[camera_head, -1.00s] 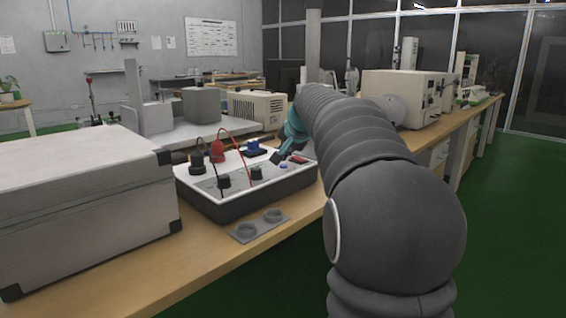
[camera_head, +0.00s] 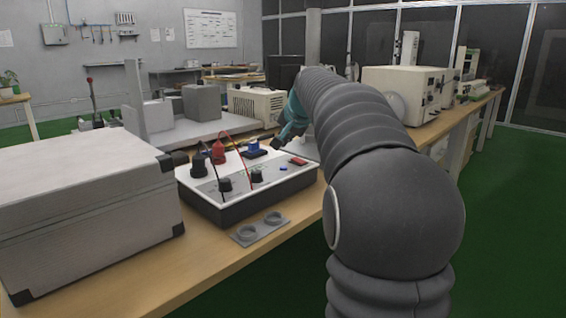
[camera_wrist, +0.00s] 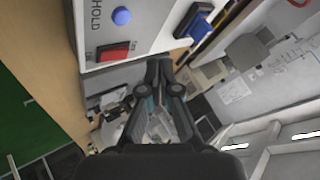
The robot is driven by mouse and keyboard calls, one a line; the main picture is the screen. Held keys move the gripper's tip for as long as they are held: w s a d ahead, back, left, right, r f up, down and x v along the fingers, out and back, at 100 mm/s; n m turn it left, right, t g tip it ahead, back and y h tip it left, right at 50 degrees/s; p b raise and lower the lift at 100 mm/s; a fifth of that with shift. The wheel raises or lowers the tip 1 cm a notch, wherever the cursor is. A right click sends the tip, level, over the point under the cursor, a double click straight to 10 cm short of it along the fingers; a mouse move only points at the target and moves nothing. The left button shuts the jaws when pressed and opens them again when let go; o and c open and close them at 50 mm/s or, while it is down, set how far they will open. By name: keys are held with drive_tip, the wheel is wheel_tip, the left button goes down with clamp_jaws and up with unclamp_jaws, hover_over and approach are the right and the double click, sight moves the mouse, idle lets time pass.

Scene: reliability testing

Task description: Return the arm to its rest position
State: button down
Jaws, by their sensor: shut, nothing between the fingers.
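My gripper (camera_wrist: 159,75) is shut and empty in the wrist view, its two dark fingers meeting just past the edge of a white panel. In the head view my gripper (camera_head: 276,146) shows small, above the far right part of the white control box (camera_head: 248,199). My grey sleeved arm fills the right of the head view and hides part of the bench. The box carries a red switch (camera_wrist: 112,51), a blue button (camera_wrist: 121,16) and a blue connector (camera_wrist: 193,21). In the head view, black and red plugs with leads stand on its top.
A large grey case (camera_head: 80,215) stands on the wooden bench (camera_head: 205,268) at left. A small grey holder with two rings (camera_head: 260,229) lies in front of the box. Beige instruments (camera_head: 405,88) stand farther back. Green floor (camera_head: 510,220) is open at right.

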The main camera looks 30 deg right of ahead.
drive_tip(key=shift+r, duration=0.85)
drive_tip(key=shift+n+g, duration=0.4)
drive_tip(key=shift+n, duration=0.5)
drive_tip(key=s+a, duration=0.3)
drive_tip(key=s+a+f, duration=0.1)
drive_tip(key=s+a, duration=0.2)
drive_tip(key=shift+s+a+f, duration=0.2)
drive_tip(key=shift+s, duration=0.15)
drive_tip(key=s+a+f+n+g, duration=0.1)
drive_tip(key=s+a+f, duration=0.3)
drive_tip(key=s, duration=0.6)
drive_tip(key=s+a+f+n, duration=0.4)
drive_tip(key=s+f, duration=0.4)
drive_tip(key=s, duration=0.2)
drive_tip(key=s+a+f+n+g, duration=0.1)
drive_tip(key=s+a+f+n, duration=0.1)
drive_tip(key=s+a+f, duration=0.3)
drive_tip(key=s+f, duration=0.1)
drive_tip(key=s, duration=0.3)
drive_tip(key=shift+s+f+n+g+y, duration=0.25)
drive_tip(key=shift+s+n+g+y, duration=0.05)
drive_tip(key=shift+s+n, duration=0.1)
